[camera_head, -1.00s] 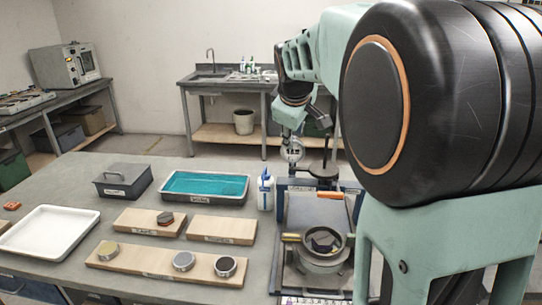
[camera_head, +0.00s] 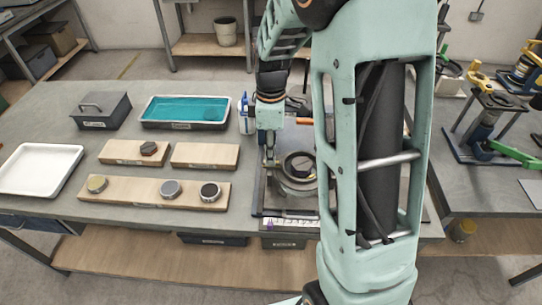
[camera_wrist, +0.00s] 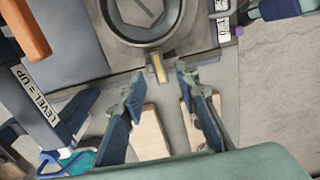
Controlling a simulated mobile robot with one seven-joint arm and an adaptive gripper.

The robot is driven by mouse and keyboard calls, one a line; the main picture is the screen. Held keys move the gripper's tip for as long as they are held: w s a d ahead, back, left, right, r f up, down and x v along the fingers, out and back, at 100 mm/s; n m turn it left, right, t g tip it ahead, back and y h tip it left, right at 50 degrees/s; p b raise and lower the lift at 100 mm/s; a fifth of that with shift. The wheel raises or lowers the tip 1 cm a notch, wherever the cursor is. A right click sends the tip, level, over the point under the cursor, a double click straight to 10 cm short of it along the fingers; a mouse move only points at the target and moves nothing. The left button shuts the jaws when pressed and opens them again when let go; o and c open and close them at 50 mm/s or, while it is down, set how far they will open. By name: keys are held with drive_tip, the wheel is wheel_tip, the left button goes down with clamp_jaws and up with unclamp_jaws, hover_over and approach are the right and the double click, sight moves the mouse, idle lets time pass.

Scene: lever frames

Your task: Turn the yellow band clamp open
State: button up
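The yellow band clamp shows as a short yellow lever (camera_wrist: 158,68) on the near side of the round metal ring (camera_wrist: 145,22) in the wrist view. In the head view my gripper hides the lever beside the ring (camera_head: 296,187), which holds a dark piece. My gripper (camera_wrist: 160,73) is open, its two blue-padded fingers apart with the lever's end between or just beyond the tips. Whether a finger touches it I cannot tell. In the head view my gripper (camera_head: 269,160) points down at the ring's left side.
An orange bar (camera_head: 305,121) lies behind the ring; a "LEVEL = UP" label (camera_wrist: 40,95) is beside it. A white bottle (camera_head: 246,118), a teal-filled tray (camera_head: 150,122) and wooden boards (camera_head: 125,190) with round pieces stand left. My arm covers the right.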

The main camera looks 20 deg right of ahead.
drive_tip(key=shift+f, duration=1.7)
clamp_jaws()
